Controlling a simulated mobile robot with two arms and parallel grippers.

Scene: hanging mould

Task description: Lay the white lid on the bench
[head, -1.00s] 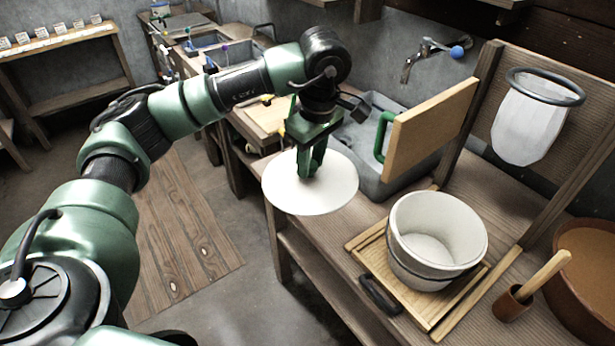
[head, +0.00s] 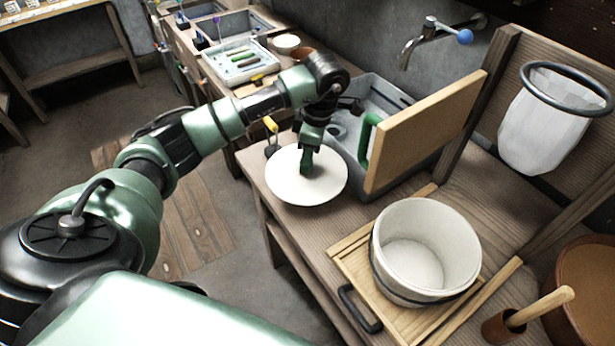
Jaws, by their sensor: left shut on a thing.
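The white lid (head: 290,186) is a round flat disc at the left part of the wooden bench (head: 345,225), by the sink. It looks level and at or very close to the bench top; I cannot tell whether it touches. My left gripper (head: 307,168) points down at the lid's middle and is shut on it, likely on a knob that the fingers hide. My right gripper is not in view.
A white bucket (head: 425,250) stands on a slatted wooden tray right of the lid. A tan board with a green handle (head: 425,130) stands upright beside the sink (head: 350,130). Bench space in front of the lid is narrow.

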